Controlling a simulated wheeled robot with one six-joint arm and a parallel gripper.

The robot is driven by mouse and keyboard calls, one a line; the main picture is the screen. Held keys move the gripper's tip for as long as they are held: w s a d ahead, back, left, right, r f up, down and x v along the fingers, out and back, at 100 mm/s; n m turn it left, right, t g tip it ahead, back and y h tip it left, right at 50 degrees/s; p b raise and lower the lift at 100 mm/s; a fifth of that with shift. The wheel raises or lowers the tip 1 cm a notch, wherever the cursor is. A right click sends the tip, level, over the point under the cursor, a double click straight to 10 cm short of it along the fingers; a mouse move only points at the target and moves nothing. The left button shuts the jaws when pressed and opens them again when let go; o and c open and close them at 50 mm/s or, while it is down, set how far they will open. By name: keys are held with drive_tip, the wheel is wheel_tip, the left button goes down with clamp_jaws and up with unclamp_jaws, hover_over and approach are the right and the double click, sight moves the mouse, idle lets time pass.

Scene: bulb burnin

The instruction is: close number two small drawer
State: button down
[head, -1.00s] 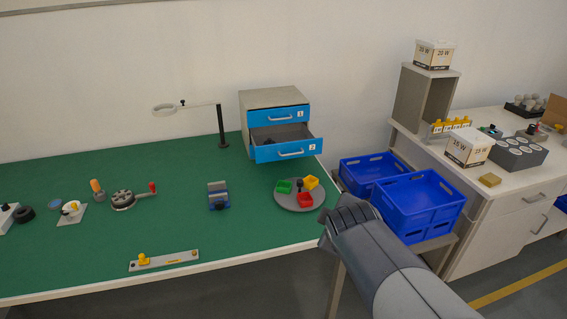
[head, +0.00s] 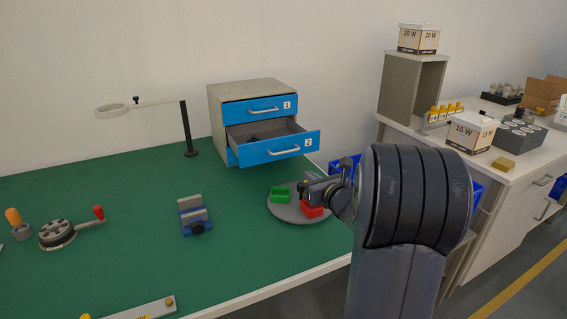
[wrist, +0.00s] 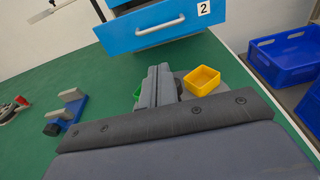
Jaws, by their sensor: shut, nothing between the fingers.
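The small drawer number two (head: 279,147) is the lower blue-fronted drawer of a grey cabinet (head: 252,91). It is pulled out, and its open inside shows from above. Its blue front, pale bar handle and "2" label also show at the top of the wrist view (wrist: 150,28). The drawer number one (head: 259,110) above it is shut. My gripper (head: 308,190) is over the round grey tray, in front of and below the drawer front, apart from it. In the wrist view my gripper's fingers (wrist: 159,84) are together with nothing between them, pointing towards the drawer.
The round tray (head: 284,210) holds a green bin (head: 280,194), a red bin (head: 311,211) and a yellow bin (wrist: 201,79). A blue clamp-like fixture (head: 195,215) stands left of it. A magnifier lamp (head: 188,130) stands left of the cabinet. Blue crates (wrist: 286,54) are at right.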

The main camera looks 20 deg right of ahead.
drive_tip(key=w+p, duration=0.2)
drive_tip(key=w, duration=1.1)
drive_tip(key=shift+w+a+f+p, duration=0.15)
drive_tip(key=shift+w+f+p, duration=0.1)
drive_tip(key=shift+w+p, duration=0.15)
